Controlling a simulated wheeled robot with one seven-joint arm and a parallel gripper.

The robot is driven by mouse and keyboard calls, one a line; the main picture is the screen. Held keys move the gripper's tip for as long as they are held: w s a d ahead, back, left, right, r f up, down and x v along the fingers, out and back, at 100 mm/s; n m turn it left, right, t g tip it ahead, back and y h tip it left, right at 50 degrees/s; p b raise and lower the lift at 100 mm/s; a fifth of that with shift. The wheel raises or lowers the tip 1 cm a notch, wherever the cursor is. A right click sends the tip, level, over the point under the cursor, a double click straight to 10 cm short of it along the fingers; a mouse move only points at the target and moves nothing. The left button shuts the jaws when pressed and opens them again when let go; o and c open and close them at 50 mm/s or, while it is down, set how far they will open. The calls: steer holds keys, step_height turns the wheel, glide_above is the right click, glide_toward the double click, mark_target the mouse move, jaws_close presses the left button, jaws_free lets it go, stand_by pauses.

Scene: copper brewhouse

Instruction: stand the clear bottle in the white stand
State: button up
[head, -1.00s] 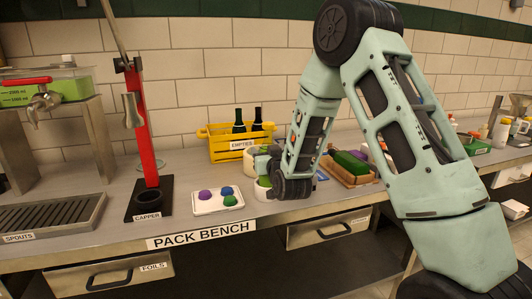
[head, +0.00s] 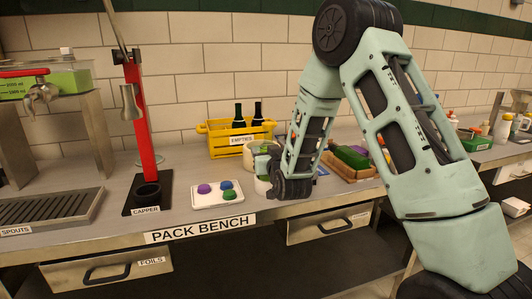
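My gripper (head: 266,163) is at the middle of the bench, seen from behind and largely covered by my own wrist. Its fingertips are not clear, so I cannot tell whether it is open or shut. A low white round holder (head: 261,187), perhaps the white stand, is just below and beside the gripper. Something green shows at its top; I cannot tell what it is. A larger cream round container (head: 252,155) stands just behind the gripper. I cannot make out the clear bottle; it may be hidden by my wrist.
A white tray (head: 203,204) with purple, blue and green caps lies left of the gripper. The capper (head: 146,208) stands farther left. A yellow crate (head: 219,146) labelled EMPTIES holds dark bottles behind. A wooden tray (head: 363,176) with green items lies right of my wrist.

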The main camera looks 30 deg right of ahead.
steer(key=shift+f+b, duration=0.55)
steer(key=o, duration=1.3)
steer(key=shift+c, duration=0.2)
steer(key=shift+f, duration=0.15)
